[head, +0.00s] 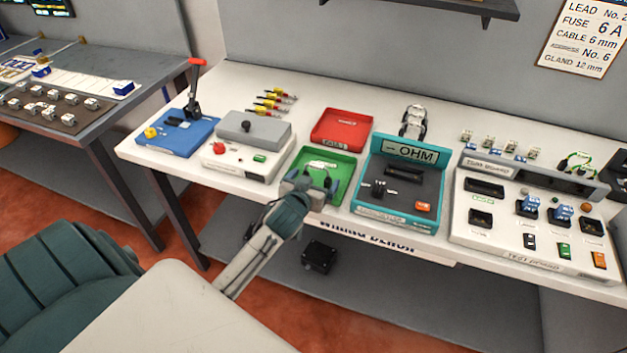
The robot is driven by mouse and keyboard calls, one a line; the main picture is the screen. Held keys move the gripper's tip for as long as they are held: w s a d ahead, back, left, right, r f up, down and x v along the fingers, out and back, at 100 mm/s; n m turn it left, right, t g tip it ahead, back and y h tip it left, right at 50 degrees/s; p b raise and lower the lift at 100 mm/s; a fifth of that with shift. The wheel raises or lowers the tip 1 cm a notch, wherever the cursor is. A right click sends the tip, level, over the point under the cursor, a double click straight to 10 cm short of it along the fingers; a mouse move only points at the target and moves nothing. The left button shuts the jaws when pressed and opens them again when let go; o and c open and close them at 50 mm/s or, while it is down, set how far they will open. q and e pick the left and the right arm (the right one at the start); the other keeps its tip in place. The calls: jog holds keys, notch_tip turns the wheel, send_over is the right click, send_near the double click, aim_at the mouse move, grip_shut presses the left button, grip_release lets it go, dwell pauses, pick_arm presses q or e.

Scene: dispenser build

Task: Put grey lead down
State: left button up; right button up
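My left gripper (319,178) reaches over the green tray (346,190) at the front of the bench. Its two dark fingers look spread apart. A small pale grey lead (322,165) shows in the green tray, at or just beyond the fingertips. It seems to lie free of the fingers, but the view is too small to tell whether they touch it. Another grey looped lead or cable (413,121) is at the back of the bench, behind the teal ohm tester (405,185). My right gripper is not in view.
A red tray (342,128) sits behind the green one. A white-and-grey unit (240,158) and a blue lever press (185,135) stand to the left. A large test board (535,220) stands to the right. Several yellow-and-red pieces (272,102) lie at the back.

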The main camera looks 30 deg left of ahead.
pick_arm(q)
jog(key=shift+r, duration=0.2)
jog(key=b+v, duration=0.2)
jog(key=v, duration=1)
jog(key=shift+f, duration=0.1)
notch_tip(320, 180, down, 21)
jog(key=a+m+g, duration=0.1)
jog(key=a+g, duration=0.1)
jog(key=g, duration=0.2)
jog(key=s+f+g, duration=0.1)
jog(key=s+f, duration=0.2)
jog(key=f, duration=0.4)
jog(key=s+f+m+g+h, duration=0.1)
jog(key=s+f, duration=0.2)
jog(key=f, duration=0.3)
jog(key=s+f+g, duration=0.1)
jog(key=s+f, duration=0.2)
jog(key=f, duration=0.4)
jog(key=s+d+f+g, duration=0.1)
jog(key=s+f+g, duration=0.1)
jog(key=s+f, duration=0.4)
jog(key=s+d+f+g+h, duration=0.1)
jog(key=s+f+g, duration=0.1)
jog(key=s+f, duration=0.5)
jog(key=s+d+f+m+g, duration=0.1)
jog(key=s+f, duration=0.6)
jog(key=s, duration=0.9)
jog(key=shift+s+d+f+g, duration=0.2)
jog(key=shift+d+g, duration=0.3)
jog(key=shift+d, duration=0.05)
